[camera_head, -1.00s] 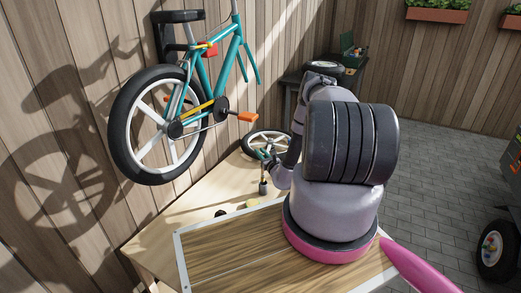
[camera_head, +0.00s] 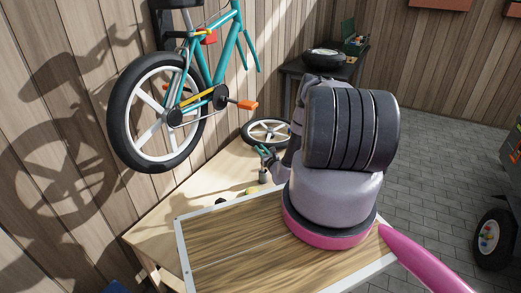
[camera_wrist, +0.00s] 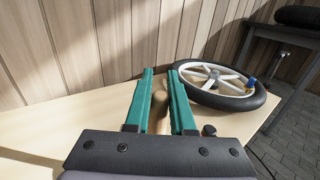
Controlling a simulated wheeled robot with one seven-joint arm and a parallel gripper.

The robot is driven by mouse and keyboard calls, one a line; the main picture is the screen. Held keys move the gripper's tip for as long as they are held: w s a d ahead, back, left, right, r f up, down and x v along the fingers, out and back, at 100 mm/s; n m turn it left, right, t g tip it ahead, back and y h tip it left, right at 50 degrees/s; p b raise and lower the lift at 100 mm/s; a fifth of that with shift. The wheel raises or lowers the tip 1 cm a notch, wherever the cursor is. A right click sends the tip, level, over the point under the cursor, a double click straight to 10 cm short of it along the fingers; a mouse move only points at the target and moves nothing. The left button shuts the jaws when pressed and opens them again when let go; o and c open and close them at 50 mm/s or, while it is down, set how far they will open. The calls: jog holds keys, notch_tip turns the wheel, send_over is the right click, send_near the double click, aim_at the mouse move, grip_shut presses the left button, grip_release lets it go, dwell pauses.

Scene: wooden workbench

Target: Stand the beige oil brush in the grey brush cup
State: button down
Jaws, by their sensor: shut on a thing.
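My gripper (camera_head: 265,152), with teal fingers, is over the far part of the workbench. It also shows in the wrist view (camera_wrist: 162,72), shut on the beige oil brush (camera_wrist: 159,97), whose pale handle shows between the fingers. The brush's lower end is hidden. A small dark grey form (camera_head: 263,177) sits directly below the fingers in the head view; it looks like the grey brush cup, but I cannot tell for sure. Whether the brush is inside it is too small to tell.
A spoked wheel (camera_head: 267,132) lies beyond my gripper. A teal bicycle (camera_head: 218,75) hangs on the wooden wall. The bench's left part is clear.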

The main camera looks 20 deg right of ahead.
jog(key=c, duration=0.7)
grip_release()
jog(key=s, duration=1)
jog(key=shift+s+d, duration=0.15)
jog(key=shift+s, duration=0.25)
